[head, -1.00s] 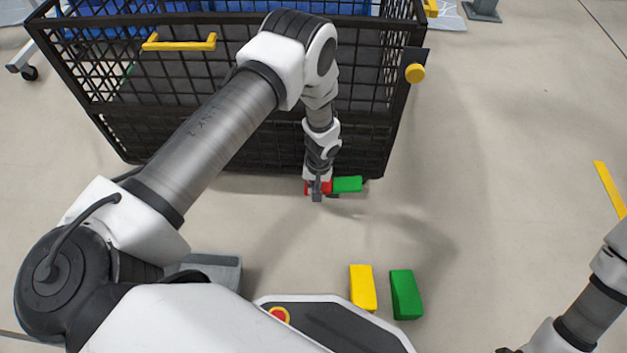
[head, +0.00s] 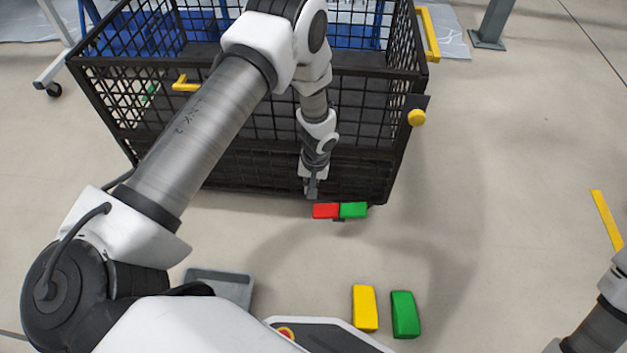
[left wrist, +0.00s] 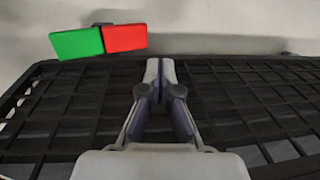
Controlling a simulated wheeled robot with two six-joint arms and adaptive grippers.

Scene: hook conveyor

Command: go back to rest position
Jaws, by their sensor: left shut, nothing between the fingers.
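My left gripper (head: 311,194) is at the front face of the black mesh cage, just above and behind a red block (head: 326,211). The left wrist view shows its two fingers (left wrist: 160,68) shut with nothing between them. The red block (left wrist: 124,38) and a green block (left wrist: 77,43) lie side by side, beyond the fingertips and to the left, apart from the gripper. In the head view this green block (head: 353,210) is right of the red one. Part of my right arm shows at the lower right, but its gripper is out of view.
A yellow block (head: 365,308) and another green block (head: 405,315) lie on the floor nearer me. A grey box (head: 220,287) is at lower left.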

